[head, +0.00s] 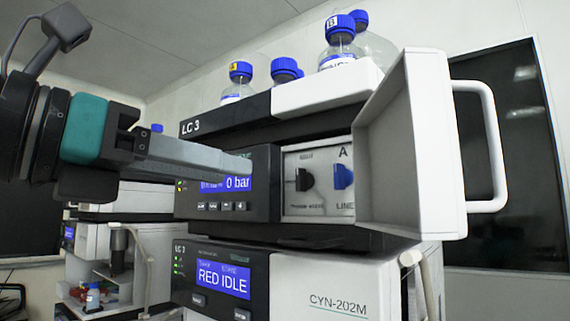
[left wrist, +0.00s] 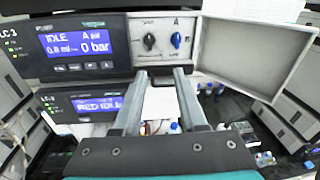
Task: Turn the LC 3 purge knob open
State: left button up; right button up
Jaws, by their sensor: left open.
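The LC 3 pump module shows an open front compartment with a black knob (head: 304,180), apparently the purge knob, though its small label is hard to read. To its right is a blue knob (head: 343,177) labelled LINE. In the left wrist view the black knob (left wrist: 149,41) and blue knob (left wrist: 176,40) sit side by side above the fingertips. My left gripper (head: 240,170) comes in from the left, open and empty, its fingers apart in the left wrist view (left wrist: 160,72). It appears short of the knobs, touching neither. My right gripper is not in view.
The compartment door (head: 400,150) stands open to the right, with a white handle (head: 490,145) beyond. The LC 3 display (head: 225,185) reads 0 bar. A lower module (head: 225,280) reads RED IDLE. Blue-capped bottles (head: 340,45) stand on top.

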pick_arm(q)
jog(key=a+r+t+y, duration=0.1)
jog(key=r+t, duration=0.1)
jog(key=p, duration=0.4)
send_near(298, 169)
jog(key=x, duration=0.8)
jog(key=shift+w+d+r, duration=0.1)
jog(key=shift+w, duration=0.1)
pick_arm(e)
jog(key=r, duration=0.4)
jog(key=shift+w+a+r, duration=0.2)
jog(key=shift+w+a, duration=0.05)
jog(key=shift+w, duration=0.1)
pick_arm(q)
grip_shut()
